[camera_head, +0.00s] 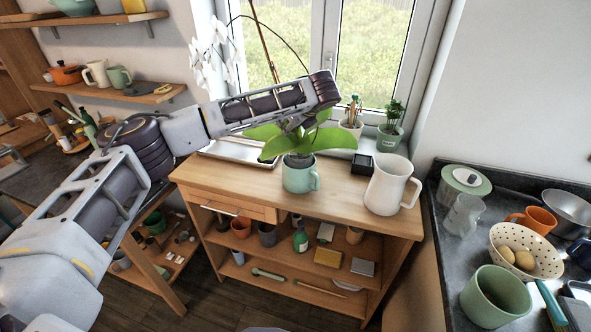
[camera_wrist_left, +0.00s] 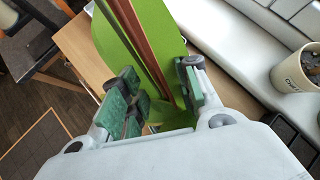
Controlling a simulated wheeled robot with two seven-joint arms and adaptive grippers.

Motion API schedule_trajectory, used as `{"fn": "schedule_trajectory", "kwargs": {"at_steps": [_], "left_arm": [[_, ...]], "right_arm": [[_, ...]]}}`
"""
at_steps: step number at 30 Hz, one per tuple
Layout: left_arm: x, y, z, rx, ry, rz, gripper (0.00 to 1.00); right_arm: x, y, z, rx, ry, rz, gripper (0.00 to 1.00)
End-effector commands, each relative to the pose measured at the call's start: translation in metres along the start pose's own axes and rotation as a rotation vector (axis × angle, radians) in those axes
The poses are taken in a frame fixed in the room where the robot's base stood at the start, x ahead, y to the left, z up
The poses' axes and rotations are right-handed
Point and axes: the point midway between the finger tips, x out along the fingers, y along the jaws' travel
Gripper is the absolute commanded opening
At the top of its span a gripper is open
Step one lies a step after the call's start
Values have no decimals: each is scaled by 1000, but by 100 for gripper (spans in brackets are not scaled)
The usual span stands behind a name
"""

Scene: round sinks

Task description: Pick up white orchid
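The white orchid has white blooms (camera_head: 213,55) at the upper left, broad green leaves (camera_head: 333,138), and a mint-green mug-like pot (camera_head: 299,176) standing upright on the wooden cabinet. My left gripper (camera_head: 298,124) is above the pot among the leaves; the arm hides part of the plant and the fingertips are hard to make out there. In the left wrist view, the green-padded fingers (camera_wrist_left: 160,98) are apart. A green leaf (camera_wrist_left: 116,40) and brown stems (camera_wrist_left: 150,45) show beyond and between them, with no clear grip. My right gripper is not in view.
On the wooden cabinet (camera_head: 240,184), a white pitcher (camera_head: 388,186) and a dark box (camera_head: 362,165) stand right of the pot. A metal tray (camera_head: 240,152) lies to its left. Small potted plants (camera_head: 391,127) stand on the windowsill. A dark counter with dishes is at the right.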

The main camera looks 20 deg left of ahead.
Motion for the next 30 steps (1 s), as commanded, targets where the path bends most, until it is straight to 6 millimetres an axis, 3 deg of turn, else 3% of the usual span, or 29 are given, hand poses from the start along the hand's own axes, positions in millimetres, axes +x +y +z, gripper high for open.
{"fn": "schedule_trajectory", "kwargs": {"at_steps": [11, 19, 30], "left_arm": [[0, 0, 0, 0, 0, 0, 31], [0, 0, 0, 0, 0, 0, 0], [-1, 0, 1, -1, -1, -1, 0]], "right_arm": [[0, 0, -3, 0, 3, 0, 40], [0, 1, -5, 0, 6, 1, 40], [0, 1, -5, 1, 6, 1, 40]]}}
